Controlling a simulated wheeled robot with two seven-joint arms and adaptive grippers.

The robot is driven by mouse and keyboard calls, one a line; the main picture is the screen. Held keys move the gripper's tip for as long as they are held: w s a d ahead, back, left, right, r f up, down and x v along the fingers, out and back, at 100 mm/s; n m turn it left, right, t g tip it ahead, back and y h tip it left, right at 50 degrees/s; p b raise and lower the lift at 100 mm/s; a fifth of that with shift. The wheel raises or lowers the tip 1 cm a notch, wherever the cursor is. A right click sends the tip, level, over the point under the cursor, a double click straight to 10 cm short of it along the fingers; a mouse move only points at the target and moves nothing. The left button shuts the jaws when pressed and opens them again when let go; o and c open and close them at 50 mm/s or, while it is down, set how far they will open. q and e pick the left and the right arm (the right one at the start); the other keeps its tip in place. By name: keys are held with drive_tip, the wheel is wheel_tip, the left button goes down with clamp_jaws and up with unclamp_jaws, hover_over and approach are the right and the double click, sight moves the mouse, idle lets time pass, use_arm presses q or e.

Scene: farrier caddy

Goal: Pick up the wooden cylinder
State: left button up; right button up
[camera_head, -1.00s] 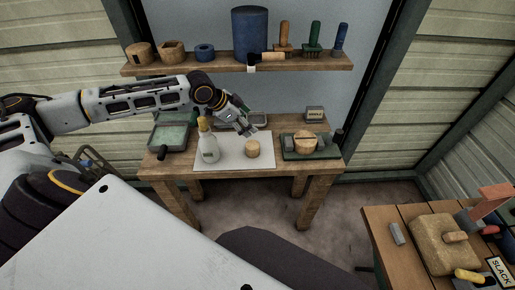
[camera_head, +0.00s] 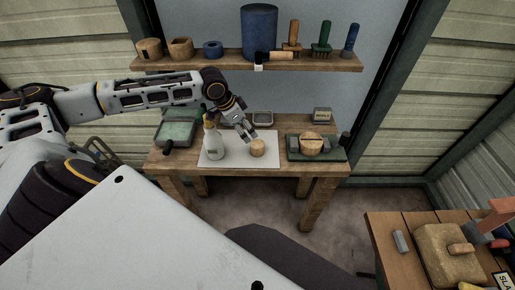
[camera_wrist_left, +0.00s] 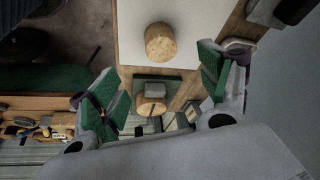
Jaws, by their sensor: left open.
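The wooden cylinder (camera_head: 257,148) stands upright on a white sheet (camera_head: 235,158) on the wooden workbench. The cylinder also shows in the left wrist view (camera_wrist_left: 160,43), beyond and between the fingers. My left gripper (camera_head: 249,134) is open and empty, just above and behind-left of the cylinder, apart from it. In the left wrist view its green-padded fingers (camera_wrist_left: 160,88) are spread wide. My right gripper is not in view.
A spray bottle (camera_head: 212,138) stands left of the cylinder, close to my left wrist. A green tray with a round wooden piece (camera_head: 312,144) lies to the right. A shelf (camera_head: 220,60) with brushes and containers hangs above. A second table (camera_head: 405,222) stands at lower right.

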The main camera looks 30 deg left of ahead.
sight(257, 143)
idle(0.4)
use_arm(q)
drive_tip(key=shift+x, duration=4.35)
drive_tip(key=shift+x, duration=2.55)
drive_tip(key=shift+w, duration=0.1)
drive_tip(key=c, duration=1.3)
drive_tip(key=shift+r, duration=0.2)
drive_tip(key=shift+c, duration=0.2)
wheel_tip(257, 143, up, 10)
drive_tip(key=shift+f, duration=0.1)
